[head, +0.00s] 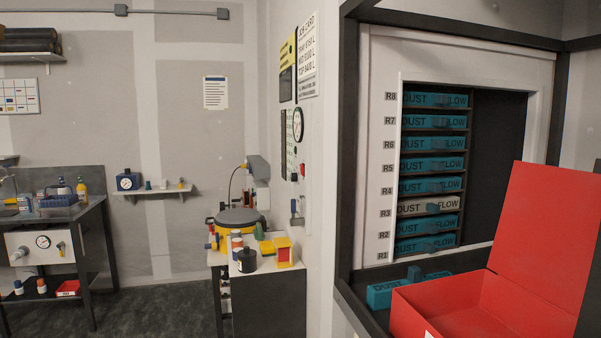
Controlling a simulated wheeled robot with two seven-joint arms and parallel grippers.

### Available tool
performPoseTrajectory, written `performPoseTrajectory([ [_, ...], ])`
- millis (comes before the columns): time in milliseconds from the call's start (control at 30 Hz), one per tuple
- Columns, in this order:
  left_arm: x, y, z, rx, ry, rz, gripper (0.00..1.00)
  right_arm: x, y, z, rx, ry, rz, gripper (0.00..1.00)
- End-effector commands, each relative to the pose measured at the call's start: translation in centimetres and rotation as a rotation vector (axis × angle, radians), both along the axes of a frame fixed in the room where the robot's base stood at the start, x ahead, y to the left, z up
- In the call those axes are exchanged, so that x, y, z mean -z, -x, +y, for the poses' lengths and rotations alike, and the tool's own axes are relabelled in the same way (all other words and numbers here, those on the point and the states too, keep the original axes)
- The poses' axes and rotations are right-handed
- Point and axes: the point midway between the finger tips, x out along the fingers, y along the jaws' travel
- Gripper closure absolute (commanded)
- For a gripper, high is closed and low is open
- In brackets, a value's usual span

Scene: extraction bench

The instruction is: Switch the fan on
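I cannot pick out a fan or a clearly marked fan switch. On the side wall left of the cabinet are a round dial gauge (298,124) and a small grey fitting with a blue part (297,211). Small red and dark parts sit between them, too small to tell what they are. The open cabinet (378,150) holds a stack of slots labelled R1 to R8. They hold teal filters (432,164) marked DUST and FLOW; the one by R3 (425,207) is pale grey. Neither of my grippers is in view.
An open red box (480,305) with a raised lid stands at the front right. Teal blocks (380,295) lie on the dark ledge beside it. A small bench (280,268) with bottles stands left of the wall; another bench (75,215) is far left. Grey floor lies between them.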

Motion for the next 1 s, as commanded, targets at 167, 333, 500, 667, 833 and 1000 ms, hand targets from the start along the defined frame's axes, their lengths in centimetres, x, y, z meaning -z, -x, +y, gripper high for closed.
performPoseTrajectory([
  [167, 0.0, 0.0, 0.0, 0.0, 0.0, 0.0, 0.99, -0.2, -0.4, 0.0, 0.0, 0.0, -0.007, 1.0],
  [333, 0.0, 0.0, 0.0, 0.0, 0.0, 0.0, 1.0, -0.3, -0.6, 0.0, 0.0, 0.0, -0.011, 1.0],
  [500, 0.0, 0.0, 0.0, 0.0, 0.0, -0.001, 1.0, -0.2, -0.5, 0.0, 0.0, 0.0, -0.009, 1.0],
  [667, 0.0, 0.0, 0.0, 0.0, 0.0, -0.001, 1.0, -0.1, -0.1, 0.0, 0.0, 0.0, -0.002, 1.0],
  [833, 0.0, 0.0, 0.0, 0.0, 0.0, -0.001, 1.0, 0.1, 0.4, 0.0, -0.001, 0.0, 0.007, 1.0],
  [1000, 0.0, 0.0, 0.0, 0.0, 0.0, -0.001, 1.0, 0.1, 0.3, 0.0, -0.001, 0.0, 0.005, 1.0],
])
